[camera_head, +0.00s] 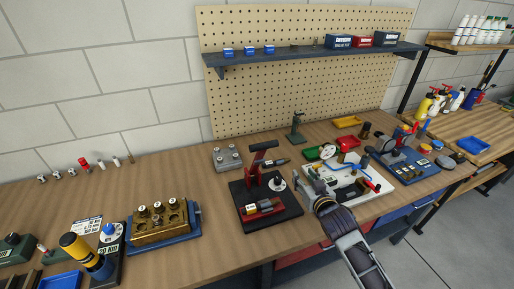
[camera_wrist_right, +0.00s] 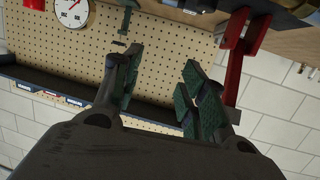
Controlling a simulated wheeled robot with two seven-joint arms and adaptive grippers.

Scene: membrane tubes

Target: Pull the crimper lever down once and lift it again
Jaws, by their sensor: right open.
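The crimper stands on a black base (camera_head: 286,217) in the middle of the bench in the head view. Its dark red lever (camera_head: 254,162) is up, with a black grip (camera_head: 265,146) at the top. A red part of the crimper (camera_wrist_right: 234,75) also shows at the right of the right wrist view, outside the fingers. My right gripper (camera_head: 310,175) is to the right of the crimper, near the white board, apart from the lever. In the right wrist view its green-padded fingers (camera_wrist_right: 162,82) are apart with nothing between them. My left gripper is not in view.
A white board (camera_head: 372,193) with a gauge (camera_head: 327,151) and red parts lies right of the crimper. A grey block (camera_head: 227,157) sits behind it. A brass rack (camera_head: 160,221) stands to the left. A pegboard (camera_head: 300,85) with a shelf (camera_head: 300,56) rises behind.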

